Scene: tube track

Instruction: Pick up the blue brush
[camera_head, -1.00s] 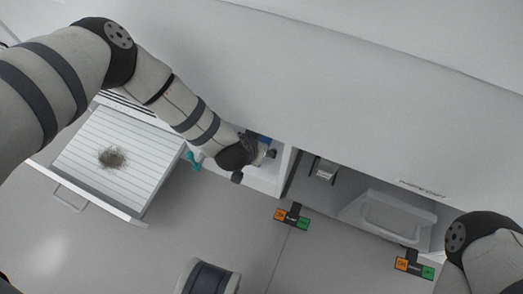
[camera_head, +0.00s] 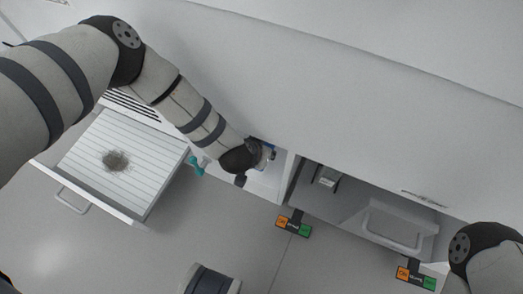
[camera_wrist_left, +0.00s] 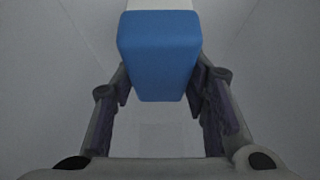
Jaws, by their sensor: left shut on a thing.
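The blue brush shows in the left wrist view as a blue block (camera_wrist_left: 158,55) with a pale part above it. My left gripper (camera_wrist_left: 160,88) is shut on it, one finger on each side. In the head view my left arm reaches into a white open compartment, and only a small blue patch (camera_head: 270,143) shows beside the wrist. The left gripper's fingers are mostly hidden there by the wrist. My right arm enters at the lower right, and its gripper is out of the picture.
A pulled-out drawer (camera_head: 84,150) with a dark bristly clump (camera_head: 116,161) is at the left. A teal object (camera_head: 196,165) is beside it. A grey compartment to the right holds a clear bin (camera_head: 390,226). Orange and green labels (camera_head: 293,224) hang in front. Floor lies below.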

